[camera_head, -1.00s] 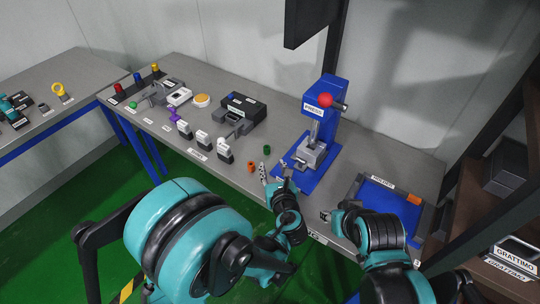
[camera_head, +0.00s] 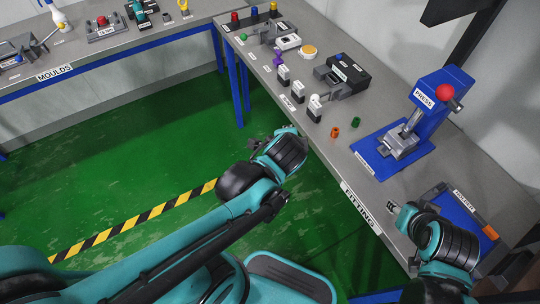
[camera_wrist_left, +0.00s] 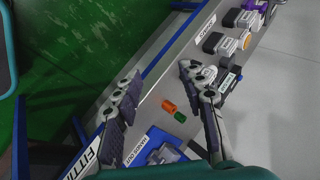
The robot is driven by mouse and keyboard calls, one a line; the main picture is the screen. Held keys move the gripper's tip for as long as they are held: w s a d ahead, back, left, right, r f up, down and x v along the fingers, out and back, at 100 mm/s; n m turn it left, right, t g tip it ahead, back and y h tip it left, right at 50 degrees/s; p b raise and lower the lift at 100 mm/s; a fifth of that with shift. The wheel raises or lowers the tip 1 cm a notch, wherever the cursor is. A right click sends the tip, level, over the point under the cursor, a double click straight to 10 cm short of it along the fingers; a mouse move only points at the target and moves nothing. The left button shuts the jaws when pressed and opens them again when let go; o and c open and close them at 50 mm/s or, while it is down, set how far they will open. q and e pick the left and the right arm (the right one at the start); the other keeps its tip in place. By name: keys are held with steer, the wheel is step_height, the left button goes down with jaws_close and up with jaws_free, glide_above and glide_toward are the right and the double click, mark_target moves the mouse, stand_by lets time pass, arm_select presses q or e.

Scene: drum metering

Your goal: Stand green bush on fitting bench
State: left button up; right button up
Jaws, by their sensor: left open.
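The green bush (camera_head: 356,122) is a small cylinder on the grey fitting bench (camera_head: 362,172). It appears to stand upright beside an orange bush (camera_head: 335,132). My left gripper (camera_head: 271,138) is open and empty, off the bench's front edge over the green floor, left of both bushes. In the left wrist view its spread fingers (camera_wrist_left: 160,78) show with the green bush (camera_wrist_left: 180,117) and orange bush (camera_wrist_left: 168,105) beyond, in the gap between them. My right gripper (camera_head: 392,207) is near the bench's front edge, by the blue tray; its jaws are too small to read.
A blue press (camera_head: 432,104) with a red knob stands right of the bushes. Several labelled parts and a black box (camera_head: 342,73) are further back. A blue tray (camera_head: 462,222) lies at right. The moulds bench (camera_head: 120,50) stands at back left.

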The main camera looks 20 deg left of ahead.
arm_select(q)
steer(key=s+a+r+n+g+h, duration=0.1)
steer(key=s+a+n+h, duration=0.1)
steer(key=s+n, duration=0.6)
steer(key=n, duration=0.3)
steer(key=shift+s+a+r+n, duration=0.15)
steer(key=shift+a+r+n, duration=0.1)
steer(key=shift+n, duration=0.15)
stand_by(0.3)
